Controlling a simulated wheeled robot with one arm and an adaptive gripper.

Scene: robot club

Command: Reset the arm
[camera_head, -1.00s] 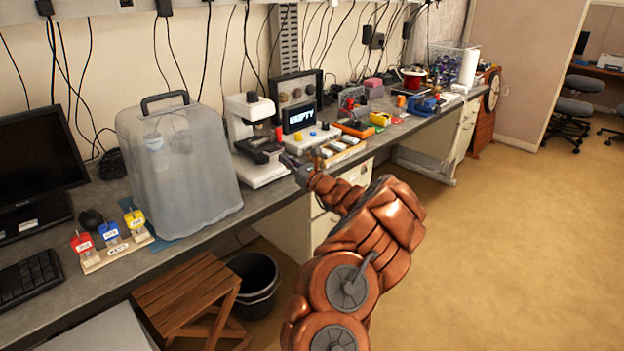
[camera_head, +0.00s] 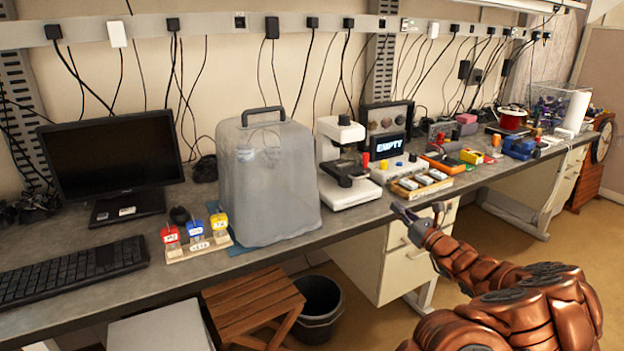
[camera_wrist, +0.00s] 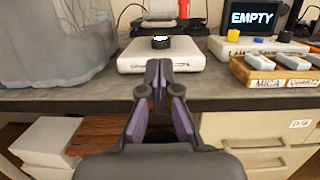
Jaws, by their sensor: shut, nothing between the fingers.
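My copper-coloured arm reaches in from the lower right in the head view. My gripper (camera_head: 402,211) is at the bench's front edge, below and in front of the white microscope (camera_head: 342,165). In the wrist view my gripper (camera_wrist: 160,68) is shut with its fingertips together and nothing between them. The microscope's white base (camera_wrist: 160,57) is straight beyond the fingertips. I cannot tell from the views whether the fingertips touch the bench edge; they look apart from it.
The bench (camera_head: 100,298) holds a monitor (camera_head: 118,155), a keyboard (camera_head: 70,272), a key stand (camera_head: 198,248), a covered machine (camera_head: 265,180) and a box reading EMPTY (camera_head: 386,145). A wooden stool (camera_head: 250,300) and black bin (camera_head: 318,305) stand below. The floor at right is open.

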